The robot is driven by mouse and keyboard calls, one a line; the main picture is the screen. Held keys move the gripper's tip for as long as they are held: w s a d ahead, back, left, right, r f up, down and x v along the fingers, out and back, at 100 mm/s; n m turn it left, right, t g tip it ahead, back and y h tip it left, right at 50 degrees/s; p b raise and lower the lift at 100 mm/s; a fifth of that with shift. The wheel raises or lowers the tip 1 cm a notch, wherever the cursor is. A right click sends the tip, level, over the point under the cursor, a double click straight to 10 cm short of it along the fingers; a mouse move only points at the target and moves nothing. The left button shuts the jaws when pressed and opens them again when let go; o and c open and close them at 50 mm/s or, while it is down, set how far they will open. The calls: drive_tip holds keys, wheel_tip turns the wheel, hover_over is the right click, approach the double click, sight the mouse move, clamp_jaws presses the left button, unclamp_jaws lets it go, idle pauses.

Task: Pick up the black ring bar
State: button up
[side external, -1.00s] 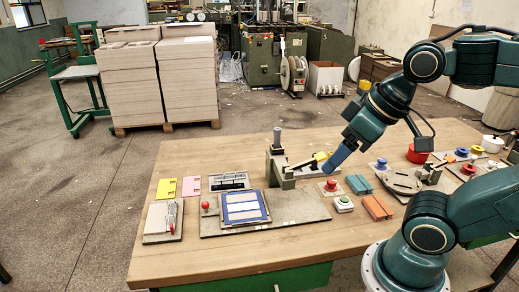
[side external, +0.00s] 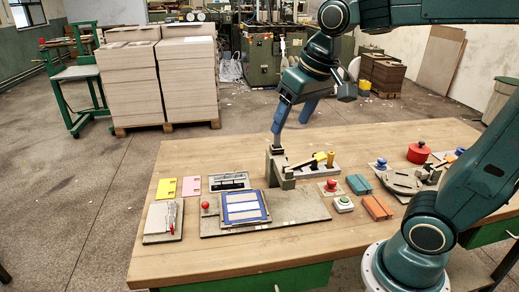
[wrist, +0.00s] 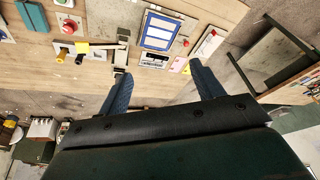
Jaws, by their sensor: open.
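In the wrist view the black piece (wrist: 61,55) is at upper left, small and partly mixed with yellow. My gripper (side external: 292,122) is open and empty above the back edge of the table. One finger overlaps the top of the grey-green press (side external: 281,170) in the side view; I cannot tell whether they touch. In the wrist view my gripper (wrist: 159,72) has the black piece outside its fingers, to the left.
The press lever reaches toward the bars. A blue-framed panel (side external: 244,207) lies on a board (side external: 290,217) in front. The table's front is bare.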

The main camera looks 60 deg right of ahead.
drive_tip(key=w+d+f+m+g, duration=0.1)
drive_tip(key=w+d+m, duration=0.1)
drive_tip(key=w, duration=0.8)
drive_tip(key=m+g, duration=0.3)
drive_tip(key=m, duration=0.2)
hover_over(228, 185)
wheel_tip(228, 185, down, 17)
drive_tip(key=shift+w, duration=0.2)
drive_tip(key=shift+f, duration=4.25)
drive_tip(key=shift+s+f, duration=0.1)
drive_tip(key=shift+f, duration=2.5)
